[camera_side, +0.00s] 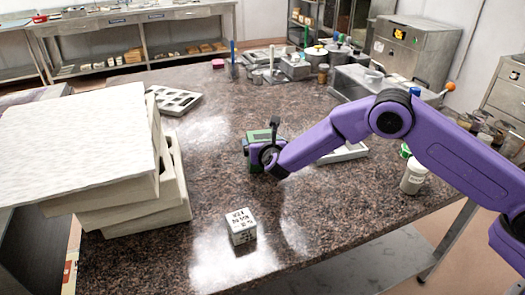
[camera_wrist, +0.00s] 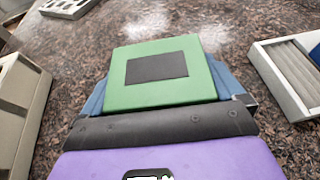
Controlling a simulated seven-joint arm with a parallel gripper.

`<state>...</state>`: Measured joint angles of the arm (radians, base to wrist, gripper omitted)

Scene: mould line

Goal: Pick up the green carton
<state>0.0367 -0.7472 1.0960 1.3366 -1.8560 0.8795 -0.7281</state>
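The green carton (camera_wrist: 130,99) has a dark rectangle on its top face and fills the middle of the wrist view. In the side view the carton (camera_side: 250,138) is partly hidden behind my gripper (camera_side: 262,152), near the middle of the dark stone table. In the wrist view the blue-grey fingers of my gripper (camera_wrist: 160,88) lie along the carton's left and right sides, with no gap visible. The carton's top hides the inner finger faces, so I cannot tell whether they press on it. The carton's underside and its contact with the table are hidden.
A stack of pale slabs (camera_side: 95,150) stands at the left. A white lettered cube (camera_side: 241,226) sits in front, a white jar (camera_side: 413,177) at the right. A pale tray (camera_side: 346,153) lies just right of the carton. Tools and containers line the back.

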